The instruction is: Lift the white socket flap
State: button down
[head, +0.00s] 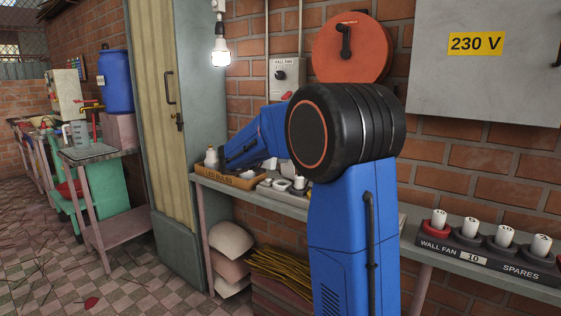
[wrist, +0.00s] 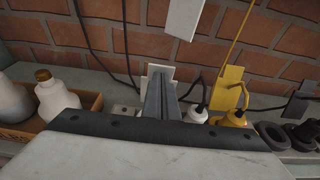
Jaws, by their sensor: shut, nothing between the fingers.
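My gripper (wrist: 160,74) shows in the wrist view as two grey fingers close together, pointing away toward the brick wall, with nothing held between them. A white flap-like plate (wrist: 152,68) shows at the fingertips, mostly hidden behind them. I cannot tell whether the fingers touch it or how far it is raised. To its right a yellow flap-like plate (wrist: 229,86) stands up behind a yellow plug (wrist: 236,118). A white plug (wrist: 196,114) lies between them. In the head view the fingers cannot be made out, and my arm hides part of the bench there.
A light-bulb tray (head: 235,180) stands on the bench's left; its edge shows in the wrist view (wrist: 92,101). A white plate (wrist: 184,17) is above the fingers. Dark cables hang along the wall. A spares rack (head: 490,257) stands at the right.

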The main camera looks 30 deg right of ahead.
jog(key=shift+d, duration=0.1)
jog(key=shift+w+d, duration=0.2)
jog(key=shift+d, duration=0.3)
jog(key=shift+w+d, duration=0.2)
jog(key=shift+d, duration=0.3)
jog(key=v, duration=0.8)
dwell(0.3)
jog(key=shift+s+a, duration=0.1)
